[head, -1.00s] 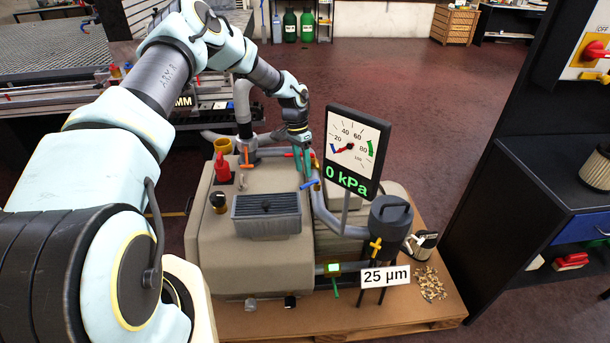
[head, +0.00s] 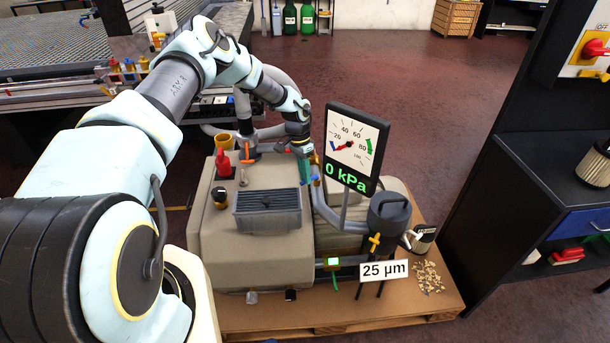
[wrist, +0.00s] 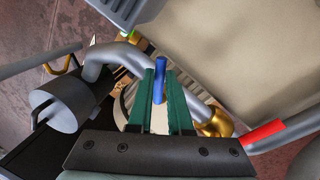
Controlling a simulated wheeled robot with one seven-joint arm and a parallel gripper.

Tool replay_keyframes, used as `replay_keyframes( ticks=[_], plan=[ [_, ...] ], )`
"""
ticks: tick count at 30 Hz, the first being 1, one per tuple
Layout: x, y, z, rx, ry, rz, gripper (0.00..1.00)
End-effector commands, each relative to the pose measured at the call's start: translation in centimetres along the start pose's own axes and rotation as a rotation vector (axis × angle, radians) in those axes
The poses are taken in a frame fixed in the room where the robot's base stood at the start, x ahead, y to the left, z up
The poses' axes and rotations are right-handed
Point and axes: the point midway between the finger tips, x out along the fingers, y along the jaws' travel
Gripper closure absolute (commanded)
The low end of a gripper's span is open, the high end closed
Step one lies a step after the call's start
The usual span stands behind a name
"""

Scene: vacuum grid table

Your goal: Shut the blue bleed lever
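The blue bleed lever (wrist: 160,80) shows in the wrist view as a short blue bar at the tips of my green fingers. My gripper (wrist: 160,74) has a narrow gap between its fingers, and the lever lines up with this gap. I cannot tell whether either finger touches it. In the head view my gripper (head: 305,182) points down at the pipework left of the gauge, and a small bit of blue (head: 316,181) shows just right of the fingers. The gauge (head: 352,150) reads 0 kPa.
The gauge post and grey pipe stand close to my gripper's right. A dark grey canister (head: 389,220) with a yellow lever (head: 375,243) is at the right. A finned box (head: 267,211) and a red-handled part (head: 224,163) sit on the beige housing (head: 235,262).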

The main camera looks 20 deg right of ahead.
Motion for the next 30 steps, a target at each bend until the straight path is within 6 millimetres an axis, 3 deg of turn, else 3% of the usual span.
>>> replay_keyframes(
  ticks=[3, 30],
  plan=[
    [-0.02, -0.02, 0.0, 0.0, 0.0, 0.0, 1.0],
    [-0.06, -0.06, 0.0, 0.0, 0.0, -0.001, 1.0]
  ],
)
